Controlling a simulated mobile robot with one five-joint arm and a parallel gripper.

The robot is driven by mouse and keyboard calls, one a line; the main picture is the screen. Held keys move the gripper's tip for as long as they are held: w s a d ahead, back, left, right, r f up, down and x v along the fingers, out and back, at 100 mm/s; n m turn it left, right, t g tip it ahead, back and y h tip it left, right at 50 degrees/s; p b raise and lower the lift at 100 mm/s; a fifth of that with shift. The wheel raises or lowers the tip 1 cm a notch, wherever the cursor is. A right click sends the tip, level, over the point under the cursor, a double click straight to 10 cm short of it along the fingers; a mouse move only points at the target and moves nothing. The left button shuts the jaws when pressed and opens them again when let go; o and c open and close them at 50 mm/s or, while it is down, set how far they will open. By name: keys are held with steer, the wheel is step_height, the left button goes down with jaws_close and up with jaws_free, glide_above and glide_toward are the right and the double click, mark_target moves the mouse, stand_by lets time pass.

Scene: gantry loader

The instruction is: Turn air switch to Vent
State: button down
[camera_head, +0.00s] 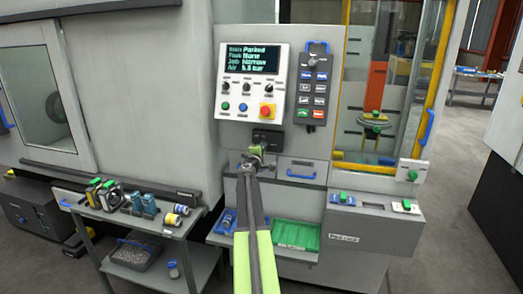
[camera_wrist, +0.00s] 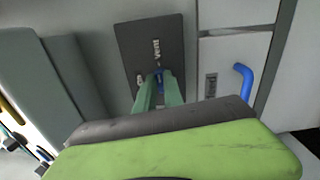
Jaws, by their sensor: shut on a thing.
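In the head view my gripper (camera_head: 256,158) reaches up to the machine front just under the plate.
The control panel (camera_head: 250,84) above has a screen reading Air about 5.3 bar, knobs and a red button. A pendant (camera_head: 314,85) hangs at its right. A blue handle (camera_wrist: 244,80) sticks out right of the switch. A green tray (camera_head: 296,235) and tool cart (camera_head: 150,228) stand below.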

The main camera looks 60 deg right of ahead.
steer(key=shift+s+d+m, duration=0.15)
steer(key=shift+s+m, duration=0.05)
steer(key=shift+m, duration=0.5)
steer(key=c, duration=1.5)
jaws_free()
steer(key=shift+o, duration=0.2)
steer(key=shift+w, duration=0.1)
steer(key=v, duration=1.7)
steer(key=shift+a, duration=0.25)
steer(key=shift+w, duration=0.1)
